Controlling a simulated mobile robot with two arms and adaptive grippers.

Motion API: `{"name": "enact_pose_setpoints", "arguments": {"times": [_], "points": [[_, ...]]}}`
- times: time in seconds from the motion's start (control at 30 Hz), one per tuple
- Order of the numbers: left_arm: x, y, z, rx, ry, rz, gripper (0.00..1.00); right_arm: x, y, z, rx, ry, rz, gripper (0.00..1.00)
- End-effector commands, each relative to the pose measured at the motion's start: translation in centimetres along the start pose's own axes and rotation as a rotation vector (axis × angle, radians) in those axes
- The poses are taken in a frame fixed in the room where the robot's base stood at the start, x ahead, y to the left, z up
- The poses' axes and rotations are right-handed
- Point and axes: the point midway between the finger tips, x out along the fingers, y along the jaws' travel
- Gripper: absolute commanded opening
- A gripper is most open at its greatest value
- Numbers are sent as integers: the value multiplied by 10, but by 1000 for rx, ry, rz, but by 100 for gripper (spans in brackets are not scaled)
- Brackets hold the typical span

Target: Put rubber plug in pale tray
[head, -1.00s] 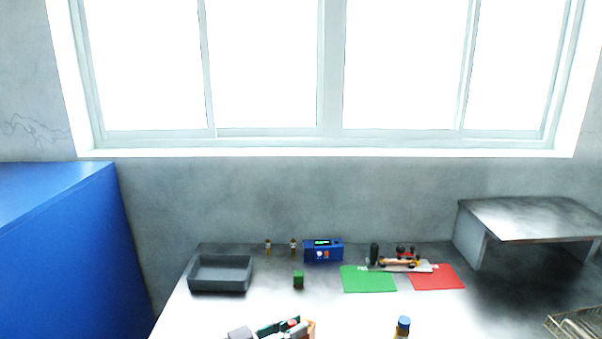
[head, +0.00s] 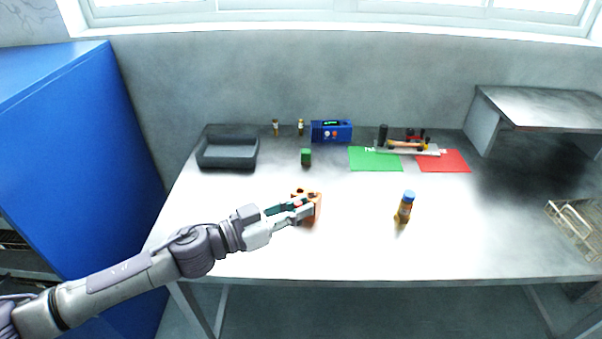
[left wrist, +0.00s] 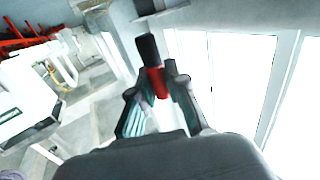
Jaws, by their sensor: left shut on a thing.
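My left gripper (head: 300,207) is over the middle-left of the table, shut on a small red and black piece (left wrist: 158,80), which may be the rubber plug. In the left wrist view this piece stands out between the fingertips, red near them and black at its far end. An orange object (head: 314,197) shows right at the fingertips in the head view; I cannot tell whether they touch. A dark grey open tray (head: 228,162) sits at the back left and looks empty. No clearly pale tray shows. My right gripper is not in view.
A green cube (head: 306,157), two small bottles and a blue box (head: 331,131) stand at the back. Green (head: 375,160) and red mats lie beside a pale rack of tools. A blue-capped bottle (head: 405,206) stands right of my gripper. A wire basket (head: 575,228) is far right.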

Motion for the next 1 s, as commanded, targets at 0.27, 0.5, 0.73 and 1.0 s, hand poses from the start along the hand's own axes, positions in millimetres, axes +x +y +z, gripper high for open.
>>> {"name": "enact_pose_setpoints", "arguments": {"times": [0.27, 0.5, 0.73, 1.0], "points": [[-43, 32, -24, 6, -2, 294, 0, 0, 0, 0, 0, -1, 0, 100], [-78, 62, -42, 2, -1, 545, 0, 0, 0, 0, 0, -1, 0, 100], [-90, 74, -48, 0, 0, 658, 0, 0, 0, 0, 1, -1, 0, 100], [-67, 69, -29, 0, 2, 823, 0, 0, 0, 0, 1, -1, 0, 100]]}}
